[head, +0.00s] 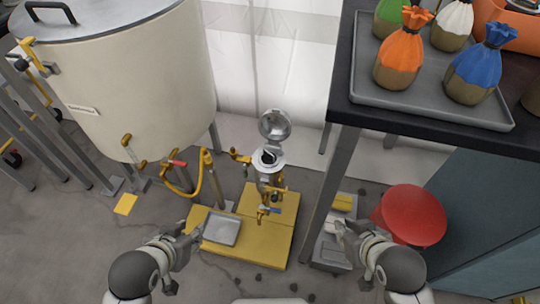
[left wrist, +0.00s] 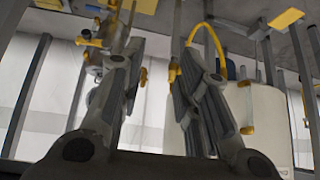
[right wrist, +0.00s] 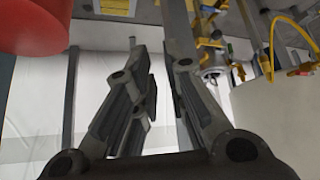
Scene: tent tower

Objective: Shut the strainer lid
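The strainer (head: 268,158) is a small metal vessel with yellow fittings, standing over a yellow platform in the middle of the head view. Its round grey lid (head: 274,125) stands raised at the far side, so the strainer is open at the top. The strainer also shows in the right wrist view (right wrist: 212,62). My left gripper (head: 188,232) is open and empty, nearer and to the left of the strainer. My right gripper (head: 345,230) is open and empty, nearer and to the right. Neither gripper touches the strainer or lid.
A large cream tank (head: 130,85) stands at the left, with a yellow hose (head: 182,188) near its base. A dark table (head: 420,125) at the right bears a tray (head: 375,75) of tied bags. A red stool (head: 412,215) stands below it. A grey pan (head: 222,229) lies on the yellow platform (head: 265,237).

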